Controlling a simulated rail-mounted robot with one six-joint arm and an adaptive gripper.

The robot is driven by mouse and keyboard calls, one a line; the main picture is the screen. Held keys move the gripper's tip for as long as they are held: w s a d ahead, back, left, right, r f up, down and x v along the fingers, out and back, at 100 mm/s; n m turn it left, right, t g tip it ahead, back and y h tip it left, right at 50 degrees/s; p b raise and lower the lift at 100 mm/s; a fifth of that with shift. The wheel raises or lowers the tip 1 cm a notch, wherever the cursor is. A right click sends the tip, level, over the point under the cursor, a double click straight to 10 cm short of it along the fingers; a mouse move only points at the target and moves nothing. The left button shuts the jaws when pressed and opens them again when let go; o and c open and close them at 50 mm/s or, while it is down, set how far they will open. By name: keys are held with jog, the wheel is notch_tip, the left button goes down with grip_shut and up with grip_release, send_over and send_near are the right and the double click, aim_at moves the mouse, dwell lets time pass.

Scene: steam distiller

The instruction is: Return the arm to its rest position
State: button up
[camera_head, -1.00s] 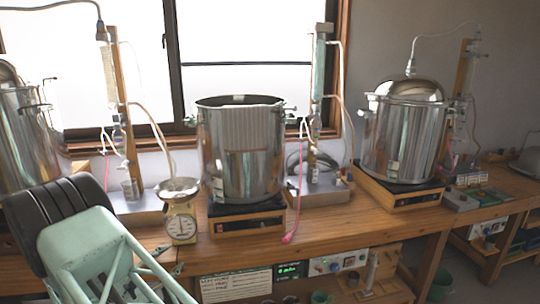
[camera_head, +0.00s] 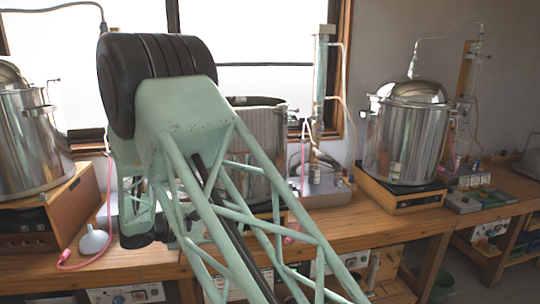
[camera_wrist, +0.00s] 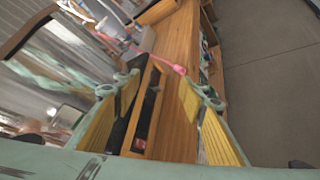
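My gripper (camera_wrist: 158,105) shows in the wrist view with its two yellow-padded fingers spread apart and nothing between them. Beyond the fingers lie the wooden bench top (camera_wrist: 178,45) and a wood-framed base with a dark top. In the head view my green lattice arm with its black joint is raised across the middle. The gripper's fingers cannot be made out in that view.
An open steel pot (camera_head: 262,150) stands partly hidden behind my arm. A lidded pot (camera_head: 403,140) stands on a burner to the right, and another pot (camera_head: 28,145) at the left.

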jog(key=s+d+r+m+g, duration=0.2)
jog(key=s+d+r, duration=0.15)
jog(key=d, duration=0.25)
jog(key=s+d+r+m+g+y, duration=0.1)
jog(key=s+d+r, duration=0.1)
jog(key=d+r, duration=0.3)
jog(key=s+d+r+m+g, duration=0.2)
jog(key=d+r, duration=0.1)
jog(key=d, duration=0.4)
jog(key=s+d+r+m+g+y+p, duration=0.1)
jog(key=s+d+r+m+y, duration=0.1)
jog(key=s+d+r, duration=0.3)
jog(key=s+d+r+m+g+y, duration=0.1)
jog(key=s+d+r+m+y, duration=0.15)
jog(key=s+d, duration=0.4)
jog(key=s+d+r+m+y, duration=0.1)
jog(key=s+d+r, duration=0.1)
jog(key=s, duration=0.6)
jog(key=s+d+r+m+y, duration=0.1)
jog(key=s+d+r+m, duration=0.15)
jog(key=s, duration=0.55)
jog(key=s+f+m+t+y+b, duration=0.1)
jog(key=s+m, duration=0.3)
jog(key=s, duration=1.4)
jog(key=shift+s+a+f+t+y+b, duration=0.3)
jog(key=shift+s+f+t+y+b, duration=0.1)
jog(key=shift+y, duration=0.25)
jog(key=shift+w, duration=0.1)
jog(key=shift+c, duration=0.4)
